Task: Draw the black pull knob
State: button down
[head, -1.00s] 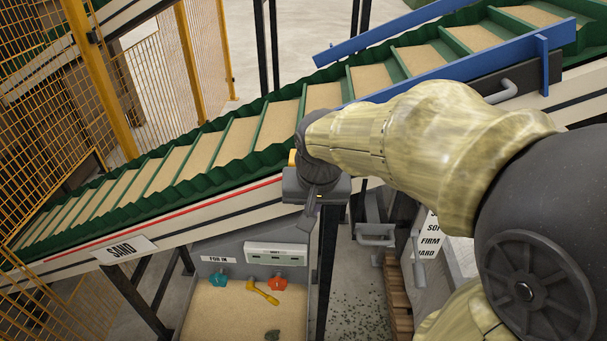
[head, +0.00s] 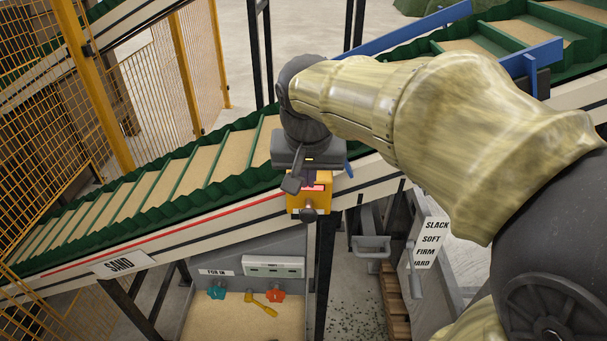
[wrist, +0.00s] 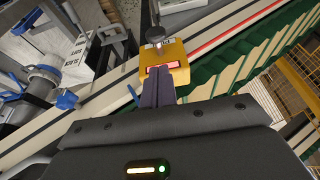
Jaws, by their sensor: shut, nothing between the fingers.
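A yellow box (head: 322,203) is fixed to the conveyor's side rail, with a red-lit window on its top. The dark knob (head: 308,209) stands out from the front of this box. In the wrist view the knob (wrist: 155,36) sits beyond the yellow box (wrist: 176,52), on its far side, with a shiny end. My gripper (wrist: 158,72) is shut and empty. Its dark fingertips are over the red window, apart from the knob. In the head view my gripper (head: 309,178) is just above the box, its fingers partly hidden by the wrist.
The green-edged sand conveyor (head: 190,172) slopes up to the right behind the box. A blue guide bar (head: 415,32) lies at upper right. Below are a sand bin with teal (head: 216,293) and orange (head: 275,295) knobs and a yellow mallet-like tool (head: 262,304). A black post (head: 325,275) stands below the box.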

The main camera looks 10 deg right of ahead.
aim_at(308, 199)
jog(key=shift+r, duration=0.3)
jog(key=p+x, duration=0.2)
jog(key=x, duration=0.8)
jog(key=shift+w, duration=0.1)
